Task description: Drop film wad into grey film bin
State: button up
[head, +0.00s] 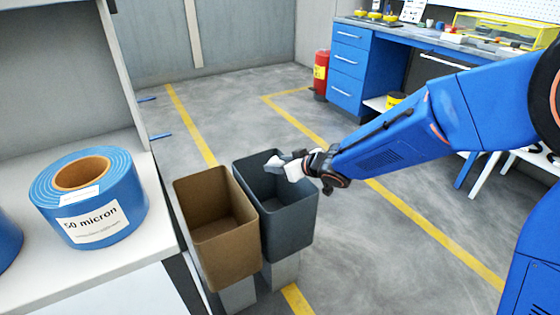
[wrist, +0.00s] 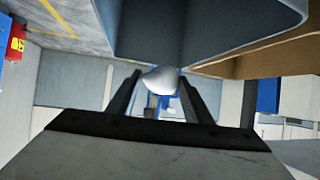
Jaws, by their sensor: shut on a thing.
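My gripper (head: 273,161) reaches in from the right and is over the bin's opening in the head view. In the wrist view my gripper (wrist: 161,78) is shut on the film wad (wrist: 160,80), a small whitish lump between the fingertips. The grey bin's rim (wrist: 225,50) shows close by in that view. How high the wad is above the rim is hard to tell.
The brown bin (head: 217,250) adjoins the grey one on the left. A shelf with a blue film roll (head: 90,205) is at left. A blue workbench (head: 365,65) and a red container (head: 321,75) stand at the back. The floor behind the bins is clear.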

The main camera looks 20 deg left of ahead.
jog(key=shift+f, duration=2.25)
jog(key=o, duration=1.1)
jog(key=v, duration=1.7)
jog(key=shift+d, duration=0.2)
